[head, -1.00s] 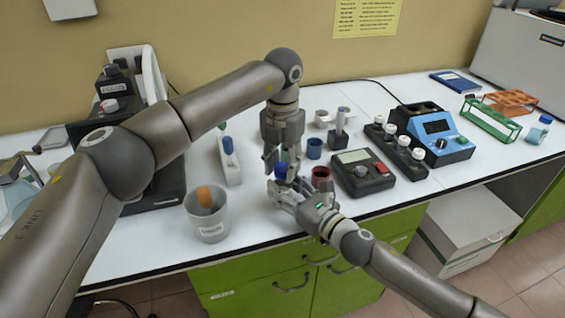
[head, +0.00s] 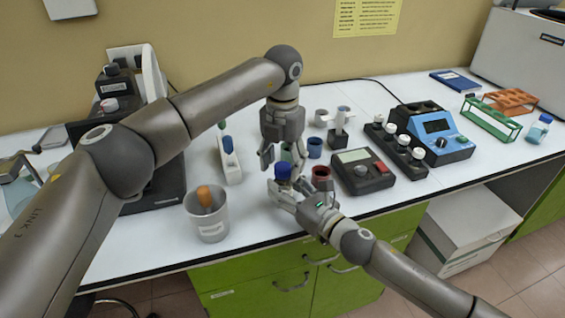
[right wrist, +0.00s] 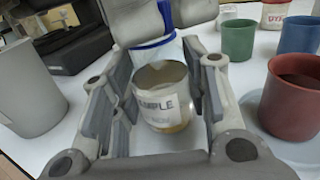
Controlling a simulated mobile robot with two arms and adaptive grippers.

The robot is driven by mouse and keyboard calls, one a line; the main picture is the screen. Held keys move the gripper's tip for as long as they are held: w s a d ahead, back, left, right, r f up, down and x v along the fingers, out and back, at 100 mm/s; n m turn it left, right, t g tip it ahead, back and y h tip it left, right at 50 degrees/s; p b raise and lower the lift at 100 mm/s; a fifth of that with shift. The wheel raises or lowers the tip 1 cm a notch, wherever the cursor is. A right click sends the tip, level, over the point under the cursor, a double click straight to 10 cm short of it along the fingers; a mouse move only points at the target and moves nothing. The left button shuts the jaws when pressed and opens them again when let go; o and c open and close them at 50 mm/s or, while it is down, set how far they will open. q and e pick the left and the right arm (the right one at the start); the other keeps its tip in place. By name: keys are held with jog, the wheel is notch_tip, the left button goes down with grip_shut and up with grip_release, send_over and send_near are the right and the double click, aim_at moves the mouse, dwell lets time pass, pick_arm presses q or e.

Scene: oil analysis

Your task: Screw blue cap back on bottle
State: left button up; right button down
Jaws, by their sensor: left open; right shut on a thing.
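The blue cap (head: 283,171) sits on top of the sample bottle, between the two grippers in the head view. My right gripper (head: 284,188) is shut around the bottle. In the right wrist view the clear bottle (right wrist: 162,105) stands between the fingers, with a SAMPLE label and amber liquid. The blue cap (right wrist: 165,14) shows above it, partly hidden by grey finger parts. My left gripper (head: 283,158) points down just above the cap, open with its fingers apart. How tightly the cap is seated cannot be told.
A red cup (head: 321,174) stands close right of my right gripper, with a blue cup (head: 314,148) behind it. A grey beaker (head: 212,226) holding a cork-coloured item is left, near the table's front edge. A dark meter (head: 363,172) stands right.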

pick_arm(q)
notch_tip(320, 180, up, 12)
jog(key=shift+f, duration=0.15)
dwell(0.3)
pick_arm(e)
jog(key=c, duration=0.7)
grip_release()
jog(key=shift+c, duration=0.2)
jog(key=v, duration=1.2)
